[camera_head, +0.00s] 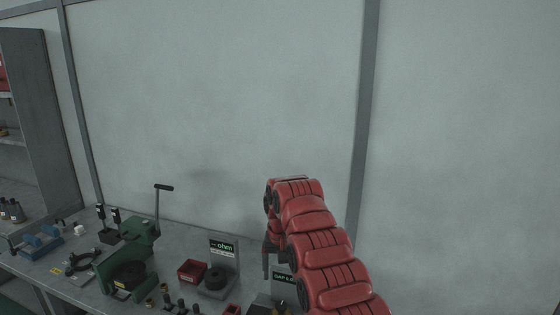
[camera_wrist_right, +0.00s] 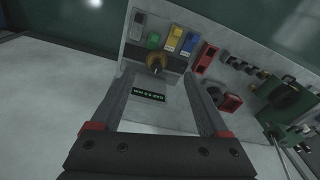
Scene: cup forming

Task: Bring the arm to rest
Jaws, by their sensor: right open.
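My right arm (camera_head: 315,235) is red and comes in from the lower right in the head view, bent over the bench. My right gripper (camera_head: 268,262) points down at its end, partly hidden by the arm. In the right wrist view the two fingers of the gripper (camera_wrist_right: 160,78) are spread wide with nothing held. A small brass-coloured part (camera_wrist_right: 155,62) shows beyond the fingertips, on the bench fixture. My left gripper is not in view.
The grey bench (camera_head: 182,240) carries a green lever press (camera_head: 140,245), a red bin (camera_head: 192,272), a black round part (camera_head: 215,280) by a sign, and a dark sign (camera_head: 285,278) close to my gripper. A blank wall (camera_head: 210,110) stands behind. A shelf (camera_head: 40,120) is at left.

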